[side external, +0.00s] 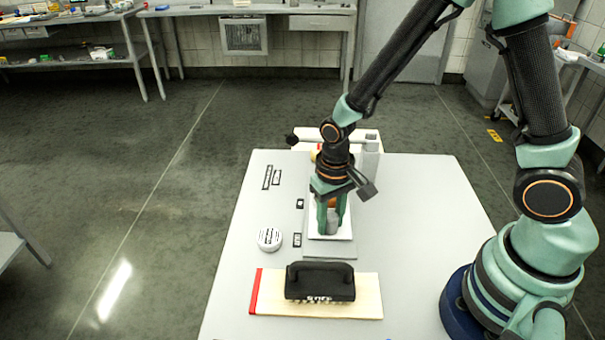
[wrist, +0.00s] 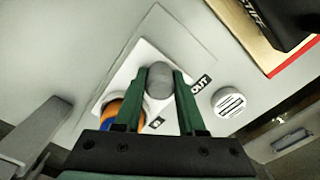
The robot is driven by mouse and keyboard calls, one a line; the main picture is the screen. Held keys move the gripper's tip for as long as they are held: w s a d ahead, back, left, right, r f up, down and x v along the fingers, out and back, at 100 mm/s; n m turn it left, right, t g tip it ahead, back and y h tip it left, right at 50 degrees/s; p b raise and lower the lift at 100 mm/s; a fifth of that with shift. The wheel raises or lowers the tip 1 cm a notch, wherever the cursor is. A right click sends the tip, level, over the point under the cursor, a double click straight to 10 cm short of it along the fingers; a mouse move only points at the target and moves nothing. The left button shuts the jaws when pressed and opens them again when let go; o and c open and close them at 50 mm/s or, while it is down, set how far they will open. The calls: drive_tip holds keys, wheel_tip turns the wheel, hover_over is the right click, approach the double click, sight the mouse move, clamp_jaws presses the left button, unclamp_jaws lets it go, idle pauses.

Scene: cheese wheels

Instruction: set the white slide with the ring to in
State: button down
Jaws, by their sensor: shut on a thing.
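The white slide (side external: 346,232) lies on a grey base plate (side external: 345,250) in the middle of the table. It also shows in the wrist view (wrist: 120,87). My gripper (side external: 333,226) points down over it, shut on a grey round post (wrist: 159,80) that stands on the slide. An orange and blue round piece (wrist: 122,110), perhaps the ring, sits behind the post, partly hidden by a finger. The OUT label (wrist: 201,83) lies beside the slide's near end. A second small label (wrist: 156,122), its text unclear, lies farther back.
A white round disc with dark stripes (side external: 270,239) lies left of the slide. A black-handled brush (side external: 320,281) rests on a pale board (side external: 368,296) with a red end, in front. The table's left side is mostly clear.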

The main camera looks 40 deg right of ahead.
drive_tip(key=w+d, duration=0.7)
drive_tip(key=shift+r, duration=0.1)
drive_tip(key=shift+w, duration=0.1)
drive_tip(key=c, duration=0.5)
unclamp_jaws()
drive_tip(key=shift+a, duration=0.1)
wheel_tip(320, 180, up, 11)
drive_tip(key=shift+r, duration=0.5)
